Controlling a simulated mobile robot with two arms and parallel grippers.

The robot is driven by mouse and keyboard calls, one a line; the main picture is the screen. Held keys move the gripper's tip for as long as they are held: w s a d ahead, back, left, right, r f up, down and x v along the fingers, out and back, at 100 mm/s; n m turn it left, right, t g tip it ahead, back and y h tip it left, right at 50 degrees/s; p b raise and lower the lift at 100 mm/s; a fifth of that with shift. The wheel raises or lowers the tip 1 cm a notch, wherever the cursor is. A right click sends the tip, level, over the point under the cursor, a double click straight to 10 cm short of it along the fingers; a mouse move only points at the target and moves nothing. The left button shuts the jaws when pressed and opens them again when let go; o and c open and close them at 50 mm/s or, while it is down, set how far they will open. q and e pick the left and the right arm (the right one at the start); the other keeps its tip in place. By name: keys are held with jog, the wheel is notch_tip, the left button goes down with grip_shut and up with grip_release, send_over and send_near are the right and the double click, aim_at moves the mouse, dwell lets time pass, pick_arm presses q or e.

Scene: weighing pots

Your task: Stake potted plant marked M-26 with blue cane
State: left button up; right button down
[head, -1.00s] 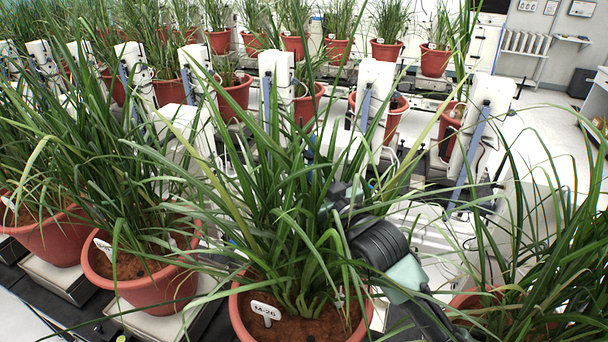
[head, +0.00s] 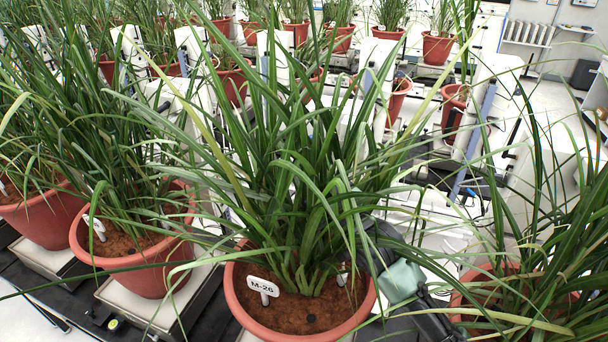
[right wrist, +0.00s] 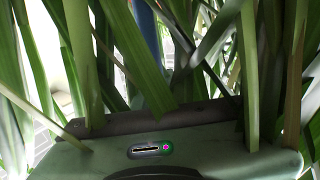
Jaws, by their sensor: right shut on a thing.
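The pot marked M-26 (head: 243,311) stands front centre in the head view, a terracotta pot with brown soil and long grassy leaves. Its white label (head: 263,286) faces me, and a small dark spot shows in the soil near the front. My right gripper (head: 372,245) reaches in behind the leaves on the right of this plant; its fingertips are hidden. In the right wrist view a blue upright strip, seemingly the blue cane (right wrist: 146,22), rises between leaves beyond the gripper, which is shut on it. The cane's lower end is hidden. My left gripper is not in view.
Neighbouring potted plants stand close on the left (head: 128,262) and at the lower right (head: 465,300), their leaves crossing M-26's. White units with blue strips (head: 490,110) and more pots fill the rows behind. Open floor shows at upper right.

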dwell(0.5)
jog(key=shift+f+b, duration=1.4)
jog(key=shift+f, duration=1)
jog(key=c, duration=1.4)
grip_release()
jog(key=b+v, duration=0.1)
jog(key=v, duration=0.6)
jog(key=shift+s+d+b, duration=0.25)
jog(key=shift+s+b, duration=0.1)
jog(key=shift+b, duration=0.05)
jog(key=shift+f, duration=0.1)
